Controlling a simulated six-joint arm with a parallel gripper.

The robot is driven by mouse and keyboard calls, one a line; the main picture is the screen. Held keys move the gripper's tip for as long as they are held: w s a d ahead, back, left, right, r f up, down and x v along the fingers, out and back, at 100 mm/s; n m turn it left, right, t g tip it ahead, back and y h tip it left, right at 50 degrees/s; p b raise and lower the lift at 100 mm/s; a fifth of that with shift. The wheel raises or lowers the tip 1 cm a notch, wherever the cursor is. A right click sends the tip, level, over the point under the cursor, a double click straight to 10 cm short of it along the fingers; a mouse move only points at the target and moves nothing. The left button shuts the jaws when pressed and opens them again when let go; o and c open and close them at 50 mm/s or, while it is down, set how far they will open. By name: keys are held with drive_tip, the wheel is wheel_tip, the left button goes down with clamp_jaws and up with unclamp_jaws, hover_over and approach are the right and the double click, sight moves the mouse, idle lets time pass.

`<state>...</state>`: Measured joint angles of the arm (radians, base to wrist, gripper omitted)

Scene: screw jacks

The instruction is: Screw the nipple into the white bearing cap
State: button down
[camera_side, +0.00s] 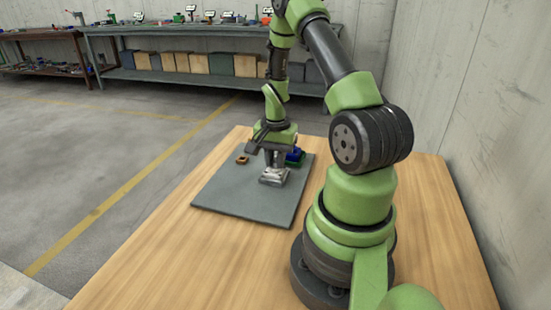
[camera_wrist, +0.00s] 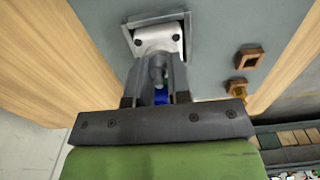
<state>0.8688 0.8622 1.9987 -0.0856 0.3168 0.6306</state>
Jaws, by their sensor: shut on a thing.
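The white bearing cap (camera_side: 273,176) sits on the grey mat below my gripper. In the wrist view the cap (camera_wrist: 158,36) is a pale block with bolt holes, on a square grey base. My gripper (camera_wrist: 158,78) points at the cap's near side, its fingers close together on a small grey round part, which looks like the nipple (camera_wrist: 157,68). The nipple's tip is at or very near the cap; I cannot tell whether it is in the hole. In the side view my gripper (camera_side: 271,163) is right above the cap and hides the nipple.
The grey mat (camera_side: 235,205) lies on a wooden table (camera_side: 160,255). A blue thing (camera_side: 295,155) stands just right of my gripper. A small orange-brown square part (camera_side: 242,160) lies to the left; the wrist view shows two such parts (camera_wrist: 248,57). The mat's front is clear.

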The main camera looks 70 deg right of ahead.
drive_tip(key=c, duration=1)
unclamp_jaws()
drive_tip(key=w+a+r+n+t, duration=0.1)
drive_tip(key=a+r+n, duration=0.15)
drive_tip(key=r, duration=0.55)
drive_tip(key=w+a+r+n+t, duration=0.15)
drive_tip(key=a+r, duration=0.25)
drive_tip(key=r, duration=0.4)
drive_tip(key=s+a+r+n+t, duration=0.1)
drive_tip(key=s+a+r+n, duration=0.1)
drive_tip(key=a, duration=0.4)
drive_tip(key=s+a+r+n+t+y, duration=0.1)
drive_tip(key=s+a+r+n+t, duration=0.1)
drive_tip(key=a+r+n, duration=0.2)
drive_tip(key=s+a+r+n+t+y, duration=0.1)
drive_tip(key=s+a+r+n, duration=0.2)
drive_tip(key=a, duration=0.5)
drive_tip(key=shift+a+r+n+t, duration=0.15)
drive_tip(key=shift+r+n+t, duration=0.1)
drive_tip(key=shift+r, duration=0.15)
drive_tip(key=shift+a+r+n+t, duration=0.1)
drive_tip(key=shift+r+n, duration=0.15)
drive_tip(key=shift+r, duration=0.15)
